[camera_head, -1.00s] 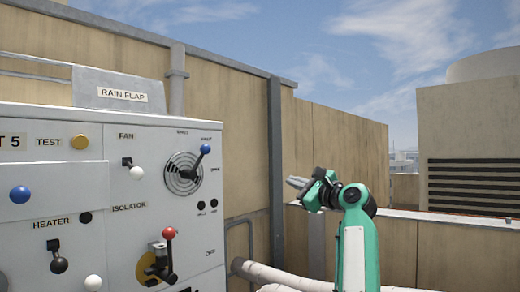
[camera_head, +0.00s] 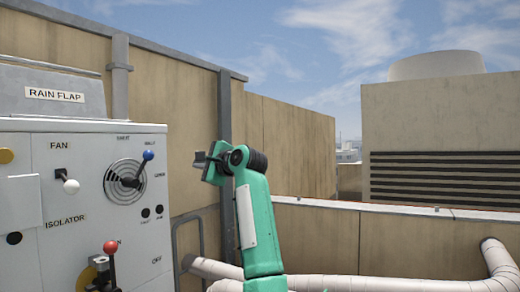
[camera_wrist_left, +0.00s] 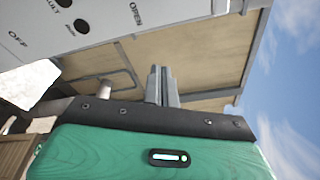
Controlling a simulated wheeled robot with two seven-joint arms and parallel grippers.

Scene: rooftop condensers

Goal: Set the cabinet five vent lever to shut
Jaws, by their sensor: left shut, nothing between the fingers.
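The vent lever (camera_head: 134,176) on the cabinet (camera_head: 85,215) has a blue ball knob and a round striped dial. It points up and to the right, toward the middle one of three labels around the dial, which I read as shut, half and open. My left gripper (camera_head: 201,159) is to the right of the dial, apart from it, in front of the wall. In the left wrist view its fingers (camera_wrist_left: 161,85) are together with nothing between them, and the cabinet's edge with the word OPEN shows at the upper left. My right gripper is not in view.
A red-knobbed isolator lever (camera_head: 109,262) and a white-knobbed fan switch (camera_head: 66,182) sit on the same panel. Pale pipes (camera_head: 340,282) run low at the right. Free air lies between my left gripper and the cabinet.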

